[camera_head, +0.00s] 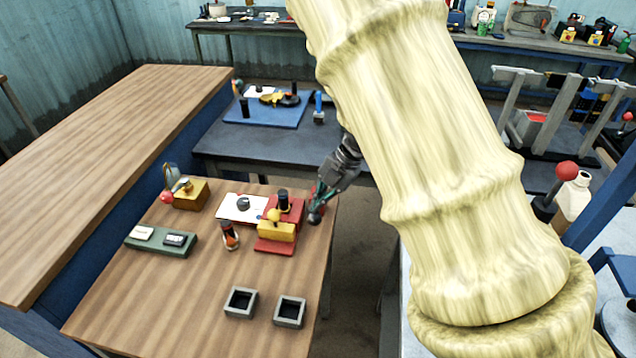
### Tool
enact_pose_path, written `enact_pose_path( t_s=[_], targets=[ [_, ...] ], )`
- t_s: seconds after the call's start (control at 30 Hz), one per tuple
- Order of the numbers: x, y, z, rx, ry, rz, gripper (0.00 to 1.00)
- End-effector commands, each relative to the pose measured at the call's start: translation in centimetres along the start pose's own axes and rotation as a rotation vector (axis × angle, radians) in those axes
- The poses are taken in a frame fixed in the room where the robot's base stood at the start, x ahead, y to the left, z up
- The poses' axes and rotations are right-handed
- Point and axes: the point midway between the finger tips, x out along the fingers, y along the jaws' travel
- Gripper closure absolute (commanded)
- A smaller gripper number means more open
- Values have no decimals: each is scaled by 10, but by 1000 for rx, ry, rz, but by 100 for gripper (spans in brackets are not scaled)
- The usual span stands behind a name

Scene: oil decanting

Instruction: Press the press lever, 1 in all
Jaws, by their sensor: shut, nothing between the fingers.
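A small red press-like fixture (268,248) stands near the right edge of the wooden table, with a yellow block (278,232), a yellow knob (274,214) and a black cylinder (283,199). I cannot tell for sure which part is the press lever. My gripper (315,213) is shut and empty, pointing down just right of this fixture at the table's edge. Whether it touches anything there is unclear. Another red-knobbed handle (167,196) sits by a yellow block (191,194) at the table's back left.
The wooden table (180,310) also holds a green tray (161,241), a small bottle (229,236) and two grey square holders (289,311). A red-balled lever (566,171) stands at right. My large pale arm hides much of the right middle.

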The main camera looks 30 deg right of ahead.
Motion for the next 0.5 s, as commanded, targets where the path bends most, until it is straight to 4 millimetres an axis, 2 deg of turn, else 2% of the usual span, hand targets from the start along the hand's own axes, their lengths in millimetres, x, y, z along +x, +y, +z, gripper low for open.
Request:
enact_pose_path(
  t_s=[0.5],
  targets=[
    [-18, 12, 12, 1, -1, -1, 100]
  ],
)
